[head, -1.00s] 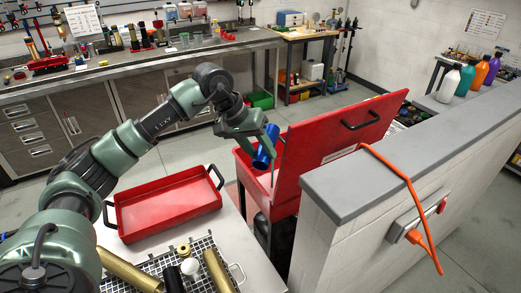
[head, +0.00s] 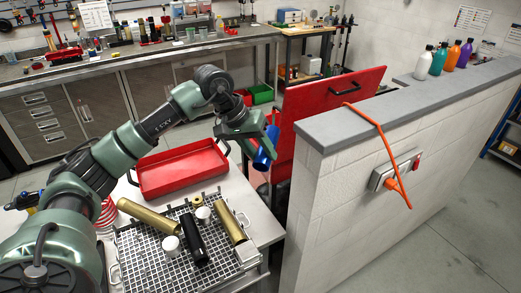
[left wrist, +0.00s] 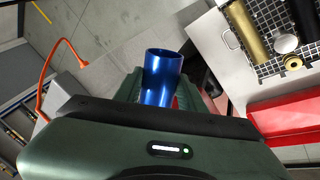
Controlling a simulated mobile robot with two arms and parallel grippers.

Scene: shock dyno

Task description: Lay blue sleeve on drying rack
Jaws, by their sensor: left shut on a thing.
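My left gripper (head: 264,146) is shut on the blue sleeve (head: 262,160) and holds it in the air, tilted, just right of the red tray. The sleeve's open end also shows in the left wrist view (left wrist: 163,68). The drying rack (head: 151,259) is a white wire grid on the table, below and left of the gripper. On it lie two brass tubes (head: 149,217) (head: 229,222), a black cylinder (head: 193,243), white cylindrical pieces (head: 171,246) and a small brass ring (head: 198,203). My right gripper is not in view.
A red tray (head: 184,168) sits on the table behind the rack. A red chest with its lid (head: 332,106) up stands right of the gripper. A low block wall (head: 340,170) with an orange cable (head: 380,136) is to the right. The rack's front left is bare.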

